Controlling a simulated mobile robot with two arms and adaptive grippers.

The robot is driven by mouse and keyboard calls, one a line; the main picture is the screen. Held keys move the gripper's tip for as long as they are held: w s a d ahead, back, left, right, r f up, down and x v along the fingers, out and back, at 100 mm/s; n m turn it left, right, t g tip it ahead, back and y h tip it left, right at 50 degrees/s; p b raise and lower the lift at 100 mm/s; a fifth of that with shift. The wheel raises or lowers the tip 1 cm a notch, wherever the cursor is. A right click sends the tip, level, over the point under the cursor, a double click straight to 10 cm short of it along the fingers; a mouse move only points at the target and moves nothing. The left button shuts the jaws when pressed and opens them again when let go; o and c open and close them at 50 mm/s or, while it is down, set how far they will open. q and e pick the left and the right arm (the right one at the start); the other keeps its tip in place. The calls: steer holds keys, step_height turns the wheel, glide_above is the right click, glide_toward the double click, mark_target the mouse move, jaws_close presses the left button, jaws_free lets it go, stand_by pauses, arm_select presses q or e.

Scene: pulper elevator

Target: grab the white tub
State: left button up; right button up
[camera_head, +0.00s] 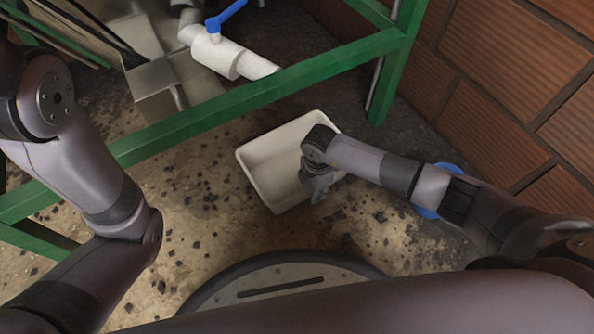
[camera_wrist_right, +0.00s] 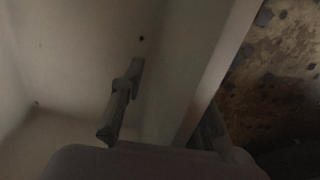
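The white tub (camera_head: 262,168) is a shallow rectangular tray on the dirty floor in the middle of the head view. My right gripper (camera_head: 319,187) points down at its near right wall. In the right wrist view, one finger of the right gripper (camera_wrist_right: 165,115) is inside the tub and the other is outside. The wall of the white tub (camera_wrist_right: 205,65) is between them. The fingers look spread, with a gap beside the inner one. Any contact is hard to see in the dim view. My left arm shows at the left, but its gripper is out of view.
A green metal frame (camera_head: 240,100) crosses behind the tub, with a post to its right. A white pipe (camera_head: 215,52) with a blue valve handle (camera_head: 226,15) is beyond it. A brick wall (camera_head: 515,75) stands at right. The floor left of the tub is open.

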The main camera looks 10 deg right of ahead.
jaws_close()
stand_by(0.4)
stand_by(0.4)
